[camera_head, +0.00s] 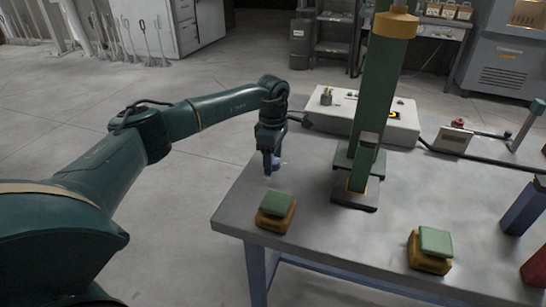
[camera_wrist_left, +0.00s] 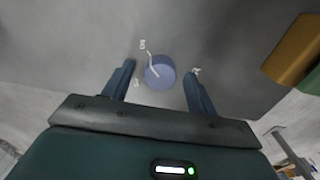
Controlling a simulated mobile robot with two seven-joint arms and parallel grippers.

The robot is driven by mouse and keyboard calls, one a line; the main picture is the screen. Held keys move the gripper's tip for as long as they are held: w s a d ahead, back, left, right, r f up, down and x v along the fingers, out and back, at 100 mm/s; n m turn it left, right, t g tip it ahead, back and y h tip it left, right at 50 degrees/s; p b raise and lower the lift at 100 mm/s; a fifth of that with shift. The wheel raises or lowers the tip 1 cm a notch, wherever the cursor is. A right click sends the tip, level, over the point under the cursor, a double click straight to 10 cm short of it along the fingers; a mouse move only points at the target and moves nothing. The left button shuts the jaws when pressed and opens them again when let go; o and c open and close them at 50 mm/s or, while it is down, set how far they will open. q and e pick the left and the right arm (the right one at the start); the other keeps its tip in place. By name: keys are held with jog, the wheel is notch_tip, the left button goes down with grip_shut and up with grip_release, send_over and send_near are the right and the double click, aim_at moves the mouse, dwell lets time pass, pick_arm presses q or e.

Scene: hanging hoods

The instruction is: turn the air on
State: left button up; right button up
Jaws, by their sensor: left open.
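A round blue knob (camera_wrist_left: 160,72) with a pale pointer line sits on the grey table top, with small white marks around it that are too small to read surely. In the head view only a little of the knob (camera_head: 277,162) shows beside my fingers. My left gripper (camera_head: 270,168) points down over the table's left part. In the left wrist view its two blue fingers (camera_wrist_left: 160,88) are apart, one on each side of the knob, with visible gaps. Nothing is held. I cannot tell the fingertips' exact height above the table. My right gripper is not in view.
A green-topped yellow block (camera_head: 276,211) stands near the gripper, and a similar one (camera_head: 430,250) stands further right. A dark green post (camera_head: 380,90) rises behind them. A pale box (camera_head: 345,117) sits at the back. The table's left edge is close.

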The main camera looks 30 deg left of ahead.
pick_arm(q)
notch_tip(320, 180, up, 13)
dwell(0.6)
jog(key=shift+r, duration=0.1)
